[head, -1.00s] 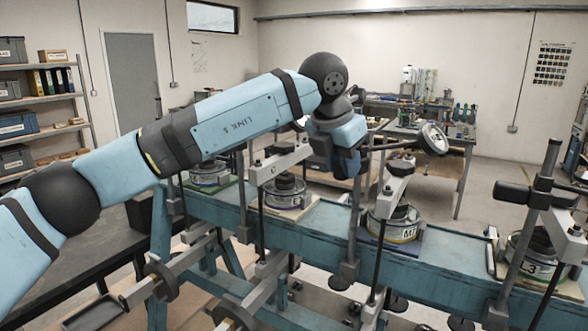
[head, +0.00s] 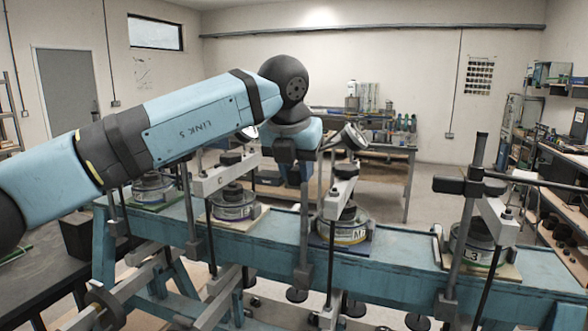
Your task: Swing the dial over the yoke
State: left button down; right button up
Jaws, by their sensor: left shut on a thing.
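The round dial (head: 355,136), pale-faced with a dark rim, sits tilted at the end of a thin dark arm. That arm runs from the post (head: 304,225) on the blue beam. My left gripper (head: 294,165) points down at the top of this post. It is shut, apparently on the dial's arm close to the post; my wrist hides the contact. The grey yoke (head: 341,186) with a dark knob stands just right of the post, above a round labelled pot. The dial appears above and slightly right of the yoke; the depth between them is hard to tell. My right gripper is not in view.
The blue beam (head: 395,262) carries several similar frames with posts and pots. The frame at right has a dark arm (head: 535,181) reaching right. A workbench (head: 385,148) stands behind.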

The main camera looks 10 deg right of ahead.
pick_arm(q)
jog(key=c, duration=0.9)
grip_release()
jog(key=shift+d, duration=0.1)
jog(key=b+v, duration=0.1)
jog(key=v, duration=1.3)
jog(key=shift+s+f, duration=0.1)
